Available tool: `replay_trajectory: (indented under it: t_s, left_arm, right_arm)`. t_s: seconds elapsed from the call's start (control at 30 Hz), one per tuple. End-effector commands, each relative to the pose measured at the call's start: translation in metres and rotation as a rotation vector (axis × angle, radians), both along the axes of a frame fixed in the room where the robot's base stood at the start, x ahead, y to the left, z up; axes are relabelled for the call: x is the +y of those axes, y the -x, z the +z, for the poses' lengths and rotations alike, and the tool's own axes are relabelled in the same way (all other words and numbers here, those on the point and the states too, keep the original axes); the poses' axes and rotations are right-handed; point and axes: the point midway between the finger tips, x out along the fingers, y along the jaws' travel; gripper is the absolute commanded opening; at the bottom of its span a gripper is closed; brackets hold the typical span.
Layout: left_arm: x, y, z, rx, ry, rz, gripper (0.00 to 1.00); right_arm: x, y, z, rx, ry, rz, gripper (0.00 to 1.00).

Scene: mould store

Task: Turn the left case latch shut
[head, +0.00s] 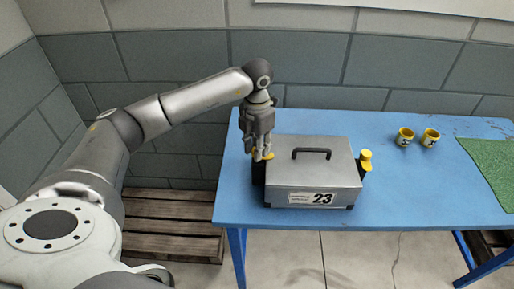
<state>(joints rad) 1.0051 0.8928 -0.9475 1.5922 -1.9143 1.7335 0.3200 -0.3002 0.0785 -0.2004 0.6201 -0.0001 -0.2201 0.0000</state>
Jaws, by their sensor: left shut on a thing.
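A grey metal case (322,181) with a black top handle and a label reading 23 stands on the blue table. The left case latch (268,156) is a yellow piece at the case's left side, partly hidden by my gripper. My left gripper (263,157) points down and is shut on this latch. A second yellow latch (365,160) sticks up at the case's right side. How far the left latch is turned cannot be told. My right gripper is not in view.
A wooden pallet (170,225) is on the floor at left.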

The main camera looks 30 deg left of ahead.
Motion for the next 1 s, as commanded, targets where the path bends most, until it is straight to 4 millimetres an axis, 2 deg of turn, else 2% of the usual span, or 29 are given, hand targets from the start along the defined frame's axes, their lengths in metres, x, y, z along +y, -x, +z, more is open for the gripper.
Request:
replay_trajectory:
  t_s: [0.43, 0.47, 0.6, 0.63, 1.0]
  left_arm:
    - [0.0006, -0.0017, 0.0027, -0.007, 0.0, -0.009, 0.02]
    - [0.0006, -0.0017, 0.0027, -0.007, 0.0, -0.009, 0.28]
    - [0.0005, -0.0014, 0.0021, -0.006, 0.0, -0.008, 0.46]
    - [0.0005, -0.0013, 0.0019, -0.005, 0.0, -0.008, 0.49]
    - [0.0002, -0.0009, 0.0053, -0.003, 0.0, -0.008, 0.49]
  right_arm:
    - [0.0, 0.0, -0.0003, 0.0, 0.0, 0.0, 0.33]
    - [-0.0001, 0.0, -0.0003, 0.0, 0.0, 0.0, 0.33]
    - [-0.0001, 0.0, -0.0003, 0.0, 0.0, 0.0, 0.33]
    - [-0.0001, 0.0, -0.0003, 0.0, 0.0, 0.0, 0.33]
    - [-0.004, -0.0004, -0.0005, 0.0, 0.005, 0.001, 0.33]
